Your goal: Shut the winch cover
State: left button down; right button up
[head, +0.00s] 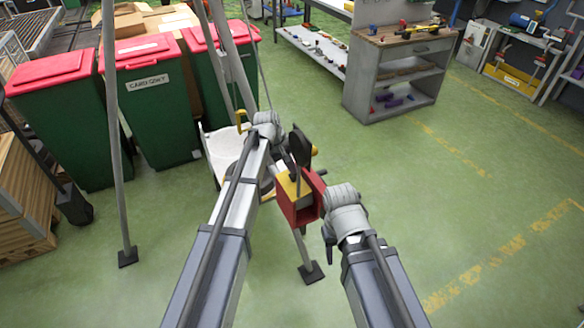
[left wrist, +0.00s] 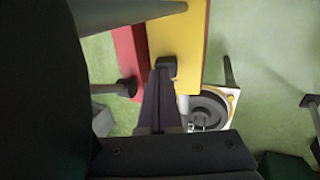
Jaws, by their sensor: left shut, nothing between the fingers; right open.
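The winch is a red housing (head: 304,212) with a yellow panel (head: 287,186) on its upper left side, in the middle of the head view. I take the yellow panel to be the cover; how far open it is, I cannot tell. My left gripper (head: 298,172) is shut and empty, at the yellow panel. In the left wrist view its closed fingertips (left wrist: 164,70) lie over the yellow panel (left wrist: 182,45), with the red housing (left wrist: 130,60) beside it; contact is unclear. My right gripper (head: 328,240) is right of the housing, mostly hidden by its wrist, open.
Grey tripod legs (head: 118,150) stand around the winch, one foot (head: 311,272) just below it. A white plate (head: 222,150) with a dark disc lies behind my left arm. Green bins (head: 150,110) stand left, a workbench (head: 390,80) behind. Floor to the right is clear.

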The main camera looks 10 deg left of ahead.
pick_arm(q)
jog(key=shift+s+a+r+p, duration=0.1)
jog(key=shift+r+p, duration=0.35)
jog(key=shift+r, duration=0.15)
jog(key=s+a, duration=0.6)
jog(key=a, duration=0.4)
jog(key=shift+s, duration=0.35)
jog(key=shift+f, duration=0.1)
notch_tip(320, 180, up, 8)
jog(key=d+m+t+h+b, duration=0.1)
jog(key=m+t+h, duration=0.3)
jog(key=m, duration=1.4)
jog(key=shift+w+f+h, duration=0.2)
jog(key=shift+w+h, duration=0.2)
jog(key=shift+h, duration=0.7)
jog(key=b+x, duration=0.3)
jog(key=x, duration=0.2)
jog(key=b+x, duration=0.4)
jog(key=x, duration=0.2)
jog(key=shift+s+a+f, duration=0.1)
jog(key=shift+f, duration=0.15)
jog(key=shift+f+b, duration=0.85)
jog(key=shift+f, duration=0.05)
jog(key=shift+f+b, duration=0.55)
jog(key=shift+f, duration=0.05)
